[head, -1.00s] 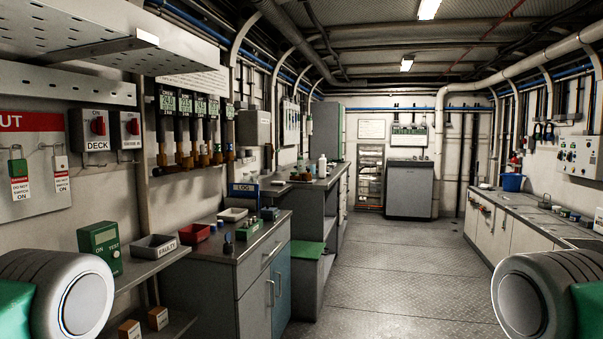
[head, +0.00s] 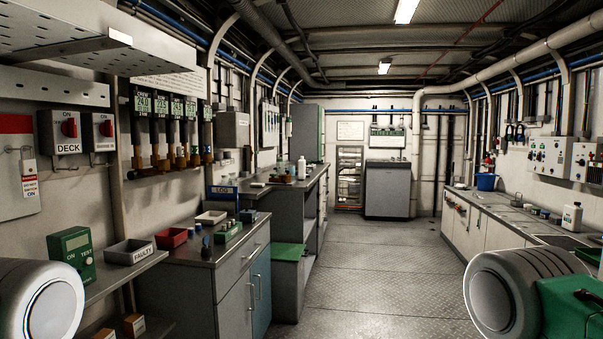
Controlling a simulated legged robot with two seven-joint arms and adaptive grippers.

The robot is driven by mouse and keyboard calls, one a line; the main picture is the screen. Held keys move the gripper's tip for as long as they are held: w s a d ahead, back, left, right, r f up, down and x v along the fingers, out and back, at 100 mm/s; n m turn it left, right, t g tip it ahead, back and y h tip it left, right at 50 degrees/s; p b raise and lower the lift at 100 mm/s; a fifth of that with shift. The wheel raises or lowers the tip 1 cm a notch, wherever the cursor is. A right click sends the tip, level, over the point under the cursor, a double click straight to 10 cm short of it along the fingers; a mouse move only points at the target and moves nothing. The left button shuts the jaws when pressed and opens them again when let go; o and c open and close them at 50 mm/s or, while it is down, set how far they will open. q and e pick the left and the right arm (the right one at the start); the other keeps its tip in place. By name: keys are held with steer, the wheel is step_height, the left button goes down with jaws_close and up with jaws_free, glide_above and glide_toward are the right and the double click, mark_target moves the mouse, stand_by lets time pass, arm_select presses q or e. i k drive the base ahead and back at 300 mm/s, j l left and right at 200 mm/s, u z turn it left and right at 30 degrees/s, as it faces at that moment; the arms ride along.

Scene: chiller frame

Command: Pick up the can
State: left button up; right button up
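I cannot pick out a can for certain. A white jug with a dark cap (head: 572,217) stands upright on the right-hand counter, near the right edge of the head view. A smaller white bottle (head: 302,168) stands on the far left bench. Neither of my grippers is in view. Only rounded white parts of my own arms show at the lower left and lower right corners, so the state of the grippers is hidden.
A grey cabinet (head: 228,280) with small trays lines the left, beyond a shelf with a green test box (head: 72,255). The right counter (head: 515,224) carries a blue bucket (head: 486,182). The metal floor (head: 375,275) between is clear up to the grey chest (head: 388,190).

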mark_target(302, 163)
steer(key=i+l+z, duration=0.2)
steer(key=i, duration=0.15)
steer(key=i+l+z, duration=0.25)
steer(key=i+z, duration=0.4)
steer(key=i, duration=1.7)
steer(key=i+u, duration=0.2)
steer(key=i, duration=0.3)
steer(key=i+l+u, duration=0.2)
steer(key=i, duration=0.35)
steer(key=i+l+u, duration=0.2)
steer(key=i, duration=0.3)
steer(key=i+l+u, duration=0.2)
steer(key=i, duration=0.3)
